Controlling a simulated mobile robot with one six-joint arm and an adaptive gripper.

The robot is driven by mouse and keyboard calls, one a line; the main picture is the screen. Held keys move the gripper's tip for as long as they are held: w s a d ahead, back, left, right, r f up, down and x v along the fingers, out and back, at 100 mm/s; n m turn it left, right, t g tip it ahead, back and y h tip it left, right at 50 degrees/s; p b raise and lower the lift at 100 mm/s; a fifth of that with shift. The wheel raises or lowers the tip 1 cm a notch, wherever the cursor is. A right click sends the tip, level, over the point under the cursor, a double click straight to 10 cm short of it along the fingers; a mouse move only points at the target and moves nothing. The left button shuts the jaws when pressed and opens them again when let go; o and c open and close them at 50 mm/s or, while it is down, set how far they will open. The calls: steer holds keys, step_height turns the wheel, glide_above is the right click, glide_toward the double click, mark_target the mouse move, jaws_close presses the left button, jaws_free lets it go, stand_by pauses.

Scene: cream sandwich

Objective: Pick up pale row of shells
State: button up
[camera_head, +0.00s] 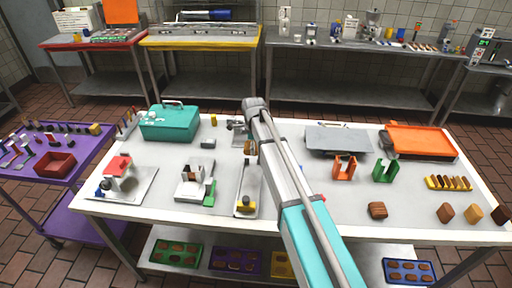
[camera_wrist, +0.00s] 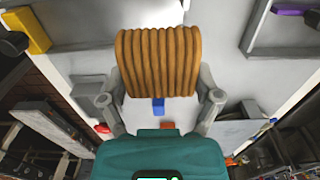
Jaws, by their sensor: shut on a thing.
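My gripper (camera_wrist: 160,82) is shut on a ribbed, tan-brown row of shells (camera_wrist: 157,58) in the wrist view. One finger presses on each end of the row, and the row is held above the table. In the head view my gripper (camera_head: 249,140) hangs over the middle of the white table, and the held row (camera_head: 248,147) shows small and partly hidden by the arm. Another row of tan-yellow upright pieces (camera_head: 448,183) stands at the table's right side.
A teal box (camera_head: 170,122) stands at the back left and an orange tray (camera_head: 422,141) at the back right. Orange (camera_head: 344,168) and green (camera_head: 385,171) holders stand right of my arm. Small machines on trays fill the front left.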

steer(key=shift+r+p, duration=3.15)
steer(key=shift+r, duration=0.45)
steer(key=shift+f, duration=0.1)
